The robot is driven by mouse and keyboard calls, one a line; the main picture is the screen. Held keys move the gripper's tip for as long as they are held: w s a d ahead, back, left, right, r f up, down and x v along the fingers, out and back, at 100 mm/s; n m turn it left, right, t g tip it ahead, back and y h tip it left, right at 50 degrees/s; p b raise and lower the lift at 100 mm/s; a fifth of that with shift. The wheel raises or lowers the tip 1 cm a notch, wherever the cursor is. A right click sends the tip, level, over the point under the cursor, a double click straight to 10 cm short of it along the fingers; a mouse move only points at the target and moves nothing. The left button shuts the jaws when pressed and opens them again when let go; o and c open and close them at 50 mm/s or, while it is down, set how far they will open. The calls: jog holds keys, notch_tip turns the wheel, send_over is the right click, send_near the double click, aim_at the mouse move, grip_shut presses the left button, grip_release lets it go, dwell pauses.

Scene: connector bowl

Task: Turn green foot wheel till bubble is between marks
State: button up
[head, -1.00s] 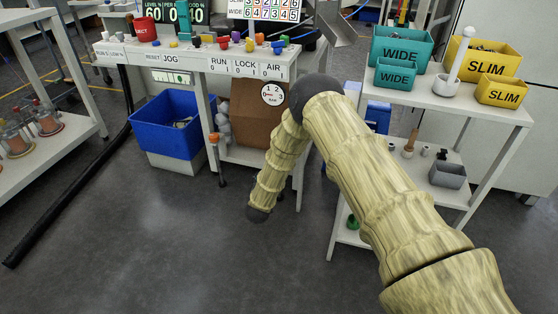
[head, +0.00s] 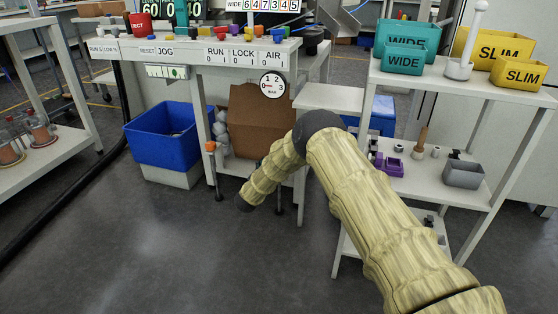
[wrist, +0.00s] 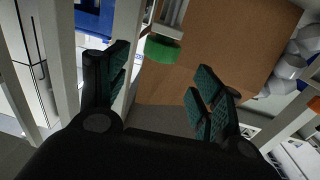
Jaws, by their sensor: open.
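The green foot wheel (wrist: 162,50) shows in the wrist view at the top centre, under a white bench leg. My gripper (wrist: 160,72) is open, its two dark fingers with teal pads spread on either side. The wheel lies just beyond the fingertips, roughly between them, nearer the left finger; nothing is held. In the head view my arm hides the green wheel, and the fingers are not clear. A small white panel with green marks (head: 166,71) hangs under the bench front; I cannot make out a bubble there.
A shelf unit (head: 450,85) with labelled bins stands right. Floor in front is clear.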

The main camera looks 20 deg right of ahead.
jog(key=b+x, duration=0.3)
jog(key=x, duration=0.4)
jog(key=shift+w+d+f, duration=0.15)
jog(key=shift+d, duration=0.05)
jog(key=shift+w+d, duration=0.3)
jog(key=shift+w, duration=0.1)
jog(key=c, duration=1)
